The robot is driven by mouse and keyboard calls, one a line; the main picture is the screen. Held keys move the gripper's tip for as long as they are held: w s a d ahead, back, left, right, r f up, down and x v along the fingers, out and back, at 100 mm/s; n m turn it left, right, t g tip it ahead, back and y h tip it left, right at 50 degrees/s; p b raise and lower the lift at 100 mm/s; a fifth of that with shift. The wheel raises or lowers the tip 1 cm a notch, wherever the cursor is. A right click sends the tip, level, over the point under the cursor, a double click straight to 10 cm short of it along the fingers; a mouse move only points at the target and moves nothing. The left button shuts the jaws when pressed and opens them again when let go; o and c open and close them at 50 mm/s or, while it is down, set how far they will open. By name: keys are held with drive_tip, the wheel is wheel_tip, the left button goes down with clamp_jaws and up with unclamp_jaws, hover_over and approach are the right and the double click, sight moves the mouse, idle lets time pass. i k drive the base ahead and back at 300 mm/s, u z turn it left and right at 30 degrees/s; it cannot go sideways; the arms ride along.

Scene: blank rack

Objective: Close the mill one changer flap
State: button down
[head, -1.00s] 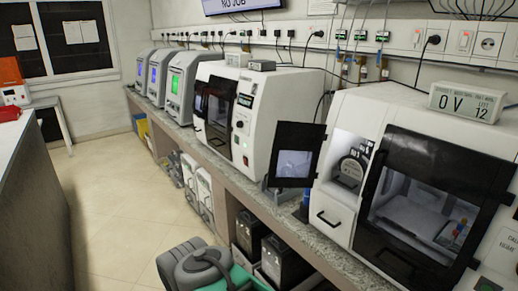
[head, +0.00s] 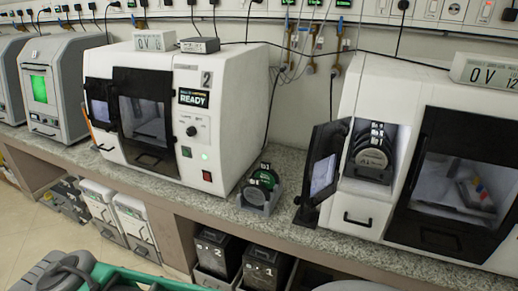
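The right-hand white mill (head: 450,85) stands on the bench. Its number is not visible in this view, but the mill to its left bears a 2. The black-framed changer flap (head: 322,165) of the right-hand mill is open. It is hinged at the left edge of the changer opening and sticks out toward the front left. Inside the opening, several discs (head: 374,155) stand in a rack. The mill's large black door (head: 455,170) beside it is shut. My gripper is not in view.
Mill two (head: 225,105), with a READY display, stands to the left. A small holder with dark discs (head: 260,190) sits on the granite bench (head: 285,215) between the mills, left of the open flap. Dark boxes (head: 240,262) stand under the bench.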

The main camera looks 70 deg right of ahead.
sight(328, 139)
drive_tip(key=i, duration=0.55)
drive_tip(key=z, duration=3.15)
